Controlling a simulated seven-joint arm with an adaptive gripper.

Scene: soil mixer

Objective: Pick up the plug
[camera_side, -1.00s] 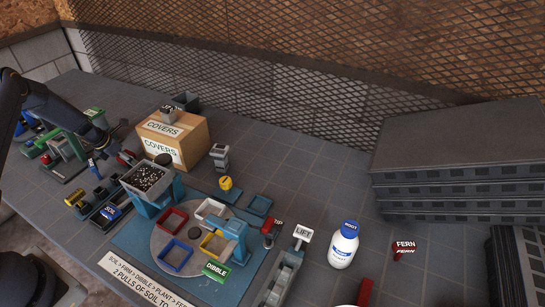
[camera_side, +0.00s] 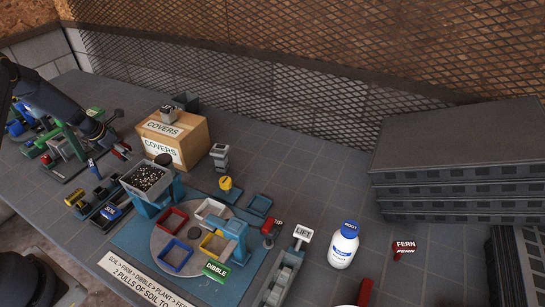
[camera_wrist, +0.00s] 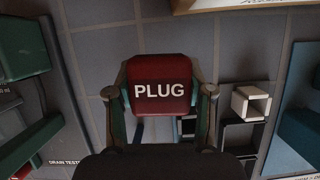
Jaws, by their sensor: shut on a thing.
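The plug (camera_wrist: 160,88) is a red block with the white word PLUG on its face. It sits between the two fingers of my gripper (camera_wrist: 159,98) in the wrist view, and my gripper is shut on it. In the side view my gripper (camera_side: 116,147) is at the left, left of the covers box, with a small red part showing at its end. The side view is too small to tell how far the plug is from the table.
A cardboard covers box (camera_side: 190,148) stands just right of my gripper. A soil hopper (camera_side: 147,180) is in front of it. Green equipment (camera_side: 70,143) stands at the left. In the wrist view a white square holder (camera_wrist: 251,103) is right of the plug. The right tabletop has free room.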

